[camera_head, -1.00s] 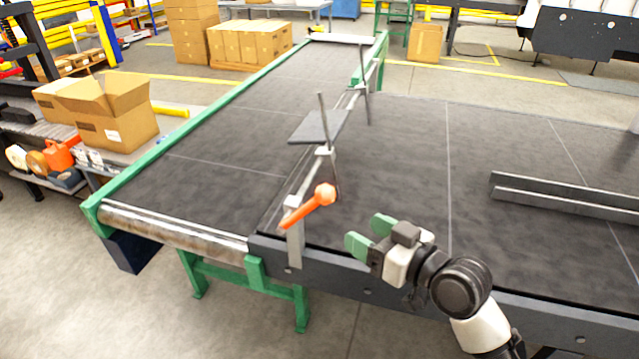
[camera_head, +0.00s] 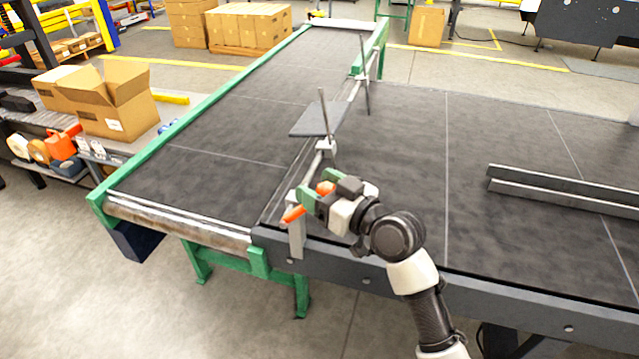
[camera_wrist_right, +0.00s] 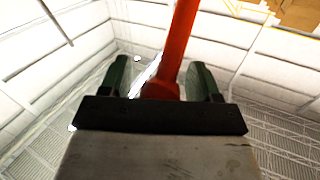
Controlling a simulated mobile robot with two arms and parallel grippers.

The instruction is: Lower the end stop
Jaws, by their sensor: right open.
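The end stop is a dark flat plate (camera_head: 318,120) on a thin upright rod, carried on a metal cross bar over the belt junction. An orange lever (camera_head: 292,215) sits at the near end of that bar, on a grey bracket (camera_head: 297,240). My right gripper (camera_head: 318,192) is at the lever, its green fingers on either side of it. In the right wrist view the orange lever (camera_wrist_right: 181,45) passes between the two open fingers, with gaps on both sides. Part of the lever is hidden by the gripper in the head view. My left gripper is not in view.
A dark conveyor belt (camera_head: 225,130) with green side rails runs away from me. A wider belt (camera_head: 410,170) lies to the right, with a metal guide rail (camera_head: 560,190) on it. An open cardboard box (camera_head: 115,100) stands at the left.

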